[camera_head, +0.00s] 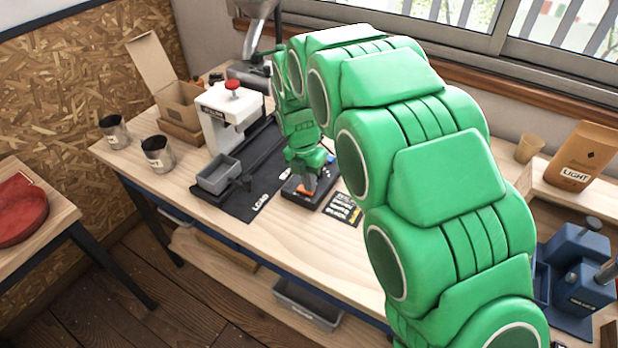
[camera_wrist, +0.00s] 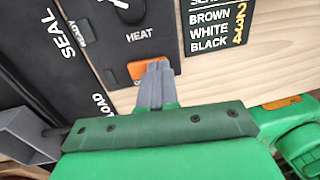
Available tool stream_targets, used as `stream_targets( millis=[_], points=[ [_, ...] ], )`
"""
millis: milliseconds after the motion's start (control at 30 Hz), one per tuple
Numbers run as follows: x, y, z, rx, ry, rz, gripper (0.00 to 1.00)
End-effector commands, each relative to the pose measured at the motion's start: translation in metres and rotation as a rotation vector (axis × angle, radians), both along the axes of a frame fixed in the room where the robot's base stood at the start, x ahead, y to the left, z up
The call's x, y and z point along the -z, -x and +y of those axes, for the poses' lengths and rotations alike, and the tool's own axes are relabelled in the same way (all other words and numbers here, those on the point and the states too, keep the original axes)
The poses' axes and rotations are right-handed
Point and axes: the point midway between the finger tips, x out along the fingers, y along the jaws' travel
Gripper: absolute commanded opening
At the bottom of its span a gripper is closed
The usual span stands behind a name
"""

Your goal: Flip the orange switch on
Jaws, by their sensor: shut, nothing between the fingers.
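The orange switch (camera_wrist: 137,68) sits on a black control panel (camera_wrist: 113,47), just below the printed word HEAT. My gripper (camera_wrist: 157,70) is shut and empty, with its grey fingertips at the switch and covering its lower right part. I cannot tell whether the fingertips touch the switch, nor which way it is tilted. In the head view my gripper (camera_head: 310,183) points down over the small dark panel on the bench, and only a bit of orange shows beside the fingers.
A black knob (camera_wrist: 130,10) is on the panel above HEAT. A black colour-code card (camera_wrist: 216,28) lies to the right. A white press (camera_head: 226,115) with a red top and a grey bin (camera_head: 218,175) stand left. Bare wood lies in front.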

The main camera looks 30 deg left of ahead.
Motion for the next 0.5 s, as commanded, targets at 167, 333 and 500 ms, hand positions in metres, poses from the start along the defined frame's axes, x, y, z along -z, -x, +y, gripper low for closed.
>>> stream_targets(
  millis=[167, 333, 500],
  points=[
    [-0.0001, 0.0, 0.0, 0.0, 0.0, 0.0, 0.0],
    [0.0021, -0.0003, -0.0016, 0.001, -0.028, 0.001, 0.0],
    [0.0046, -0.0009, -0.002, 0.0, -0.045, -0.001, 0.0]
  ],
)
